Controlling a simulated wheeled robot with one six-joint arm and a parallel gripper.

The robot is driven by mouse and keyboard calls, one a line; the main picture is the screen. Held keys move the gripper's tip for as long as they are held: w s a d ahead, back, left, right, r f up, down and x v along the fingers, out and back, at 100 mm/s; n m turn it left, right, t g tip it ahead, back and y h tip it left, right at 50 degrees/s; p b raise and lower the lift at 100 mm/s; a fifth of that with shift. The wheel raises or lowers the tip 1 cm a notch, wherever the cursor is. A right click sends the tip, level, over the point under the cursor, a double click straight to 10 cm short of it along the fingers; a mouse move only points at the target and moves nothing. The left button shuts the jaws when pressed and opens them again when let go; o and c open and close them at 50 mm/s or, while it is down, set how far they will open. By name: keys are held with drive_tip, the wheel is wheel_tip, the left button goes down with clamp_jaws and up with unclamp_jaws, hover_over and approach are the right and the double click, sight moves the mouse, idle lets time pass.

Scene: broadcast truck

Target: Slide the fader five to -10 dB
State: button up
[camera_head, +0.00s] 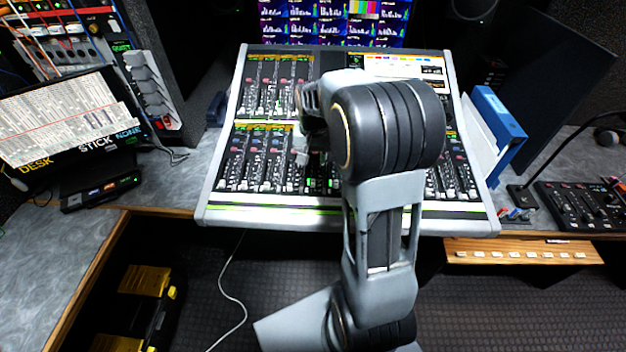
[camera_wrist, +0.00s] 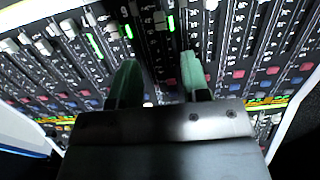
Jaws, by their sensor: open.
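The mixing console (camera_head: 215,205) stands in front of me with an upper and a lower bank of channel strips. In the wrist view, the console's fader strips (camera_wrist: 222,45) run up the picture, with pale fader caps (camera_wrist: 160,20) near the top. My gripper (camera_wrist: 160,61) is open over the strips, its two greenish fingers apart with a dark strip and its scale marks between them. I see nothing held, and cannot tell whether the fingertips touch the panel. I cannot read which strip is fader five. In the head view, my arm hides the middle of the console.
A monitor wall (camera_head: 330,20) rises behind the console. A blue binder (camera_head: 498,125) stands at its right, beside a small black control panel (camera_head: 580,205). A tilted screen (camera_head: 70,120) and a rack of equipment stand at the left. A wooden shelf (camera_head: 520,250) juts out at lower right.

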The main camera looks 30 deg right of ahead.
sight(313, 181)
wheel_tip(313, 181, down, 10)
drive_tip(key=shift+r, duration=0.1)
drive_tip(key=shift+c, duration=0.4)
clamp_jaws()
idle(0.3)
